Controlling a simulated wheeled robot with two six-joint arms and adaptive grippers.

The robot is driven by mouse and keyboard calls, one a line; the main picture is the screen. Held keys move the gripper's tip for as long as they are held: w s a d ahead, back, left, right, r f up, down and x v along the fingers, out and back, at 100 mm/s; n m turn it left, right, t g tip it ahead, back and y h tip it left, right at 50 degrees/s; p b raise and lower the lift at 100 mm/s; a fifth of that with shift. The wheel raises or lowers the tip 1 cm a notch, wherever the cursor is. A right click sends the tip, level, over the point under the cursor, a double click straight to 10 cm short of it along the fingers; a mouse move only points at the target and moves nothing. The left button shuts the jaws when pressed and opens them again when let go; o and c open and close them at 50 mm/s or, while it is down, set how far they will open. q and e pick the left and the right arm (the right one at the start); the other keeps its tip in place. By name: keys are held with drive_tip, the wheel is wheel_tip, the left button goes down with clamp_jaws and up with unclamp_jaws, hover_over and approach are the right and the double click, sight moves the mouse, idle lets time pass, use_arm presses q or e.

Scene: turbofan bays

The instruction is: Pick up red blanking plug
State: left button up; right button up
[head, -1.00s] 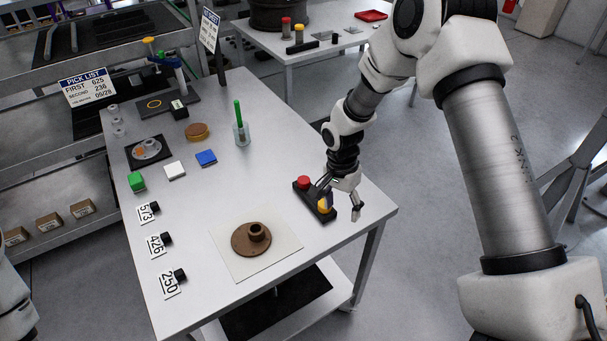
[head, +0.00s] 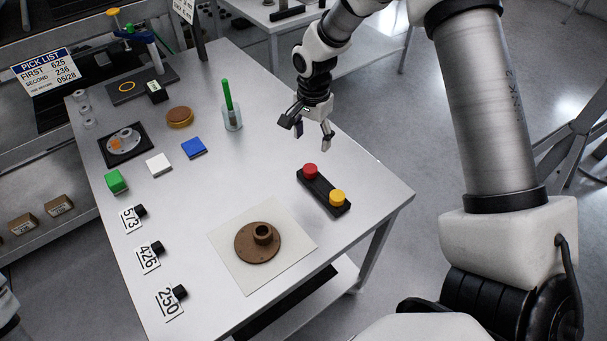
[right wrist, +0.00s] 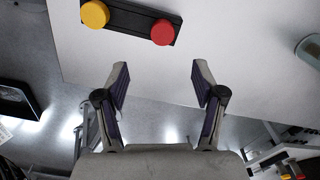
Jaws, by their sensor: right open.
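The red blanking plug (head: 310,171) sits at the far end of a black holder (head: 323,190) on the table, with a yellow plug (head: 337,197) at its near end. My right gripper (head: 313,142) is open and empty, above the table just beyond the red plug in the head view. In the right wrist view, the red plug (right wrist: 162,32) lies ahead of the open fingers (right wrist: 160,75), apart from them, and the yellow plug (right wrist: 95,14) is to its left. My left gripper is not in view.
A brown flanged part (head: 257,243) rests on a white sheet near the holder. Number tags (head: 148,257) and small coloured blocks (head: 194,148) lie along the left side.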

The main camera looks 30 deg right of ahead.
drive_tip(key=b, duration=0.2)
hover_over(310, 169)
drive_tip(key=f, duration=0.4)
drive_tip(key=shift+s+d+f, duration=0.1)
drive_tip(key=shift+d, duration=0.3)
drive_tip(key=f+p, duration=0.1)
drive_tip(key=f, duration=0.1)
drive_tip(key=f+p, duration=0.1)
drive_tip(key=f, duration=0.1)
drive_tip(key=a+f+p, duration=0.1)
drive_tip(key=f, duration=0.1)
drive_tip(key=shift+f, duration=0.4)
drive_tip(key=shift+w+d+f, duration=0.1)
drive_tip(key=shift+w+f, duration=0.1)
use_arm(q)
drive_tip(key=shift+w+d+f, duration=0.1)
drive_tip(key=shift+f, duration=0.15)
use_arm(e)
drive_tip(key=shift+s+r, duration=0.1)
drive_tip(key=c, duration=0.9)
